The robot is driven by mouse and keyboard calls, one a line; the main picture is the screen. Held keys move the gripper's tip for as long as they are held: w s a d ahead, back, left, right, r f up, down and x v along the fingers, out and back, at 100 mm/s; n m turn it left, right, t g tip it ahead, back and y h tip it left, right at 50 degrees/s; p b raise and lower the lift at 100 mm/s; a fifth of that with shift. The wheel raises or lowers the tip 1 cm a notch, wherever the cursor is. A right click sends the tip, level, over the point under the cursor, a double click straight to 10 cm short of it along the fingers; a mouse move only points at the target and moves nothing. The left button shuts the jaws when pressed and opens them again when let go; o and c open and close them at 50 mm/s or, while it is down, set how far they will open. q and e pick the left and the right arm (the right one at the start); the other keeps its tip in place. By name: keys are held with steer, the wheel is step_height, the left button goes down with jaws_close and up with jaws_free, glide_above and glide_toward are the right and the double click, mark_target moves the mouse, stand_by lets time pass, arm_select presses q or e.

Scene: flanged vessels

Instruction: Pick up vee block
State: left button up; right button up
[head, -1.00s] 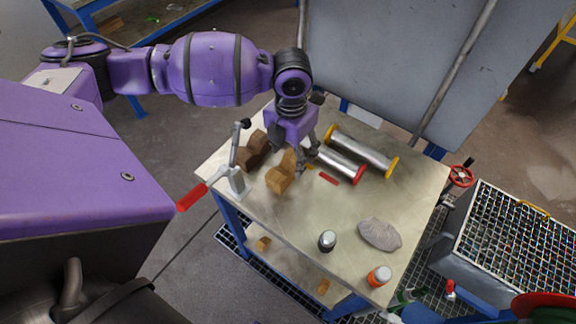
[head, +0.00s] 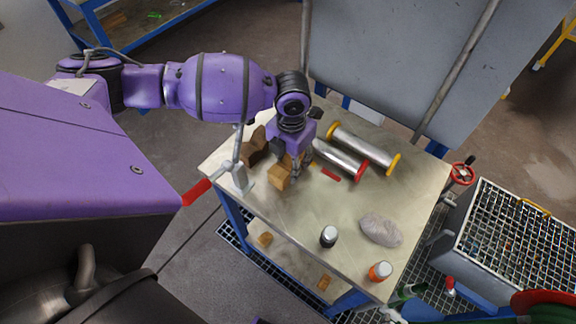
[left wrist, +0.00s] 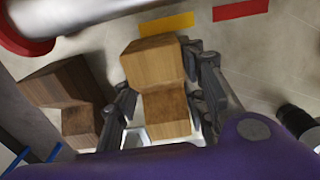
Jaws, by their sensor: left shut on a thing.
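A light wooden vee block (head: 279,175) stands near the left end of the workbench top. In the left wrist view the same block (left wrist: 154,63) sits between the two fingers, one on each side. My left gripper (head: 293,163) is shut on it and partly covers it in the head view. I cannot tell whether the block is clear of the bench. A darker wooden vee block (head: 254,147) stands just to the left, apart from the gripper; it also shows in the left wrist view (left wrist: 67,98). My right gripper is not in view.
Two flanged metal spools (head: 362,147) lie behind the gripper. A clamp with a red handle (head: 196,192) stands at the bench's left edge. A dark jar (head: 328,237), a grey rag (head: 381,230) and an orange bottle (head: 380,271) stand at the front right. The bench middle is clear.

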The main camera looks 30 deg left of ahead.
arm_select(q)
steer(key=shift+c, duration=0.7)
steer(key=shift+r, duration=0.1)
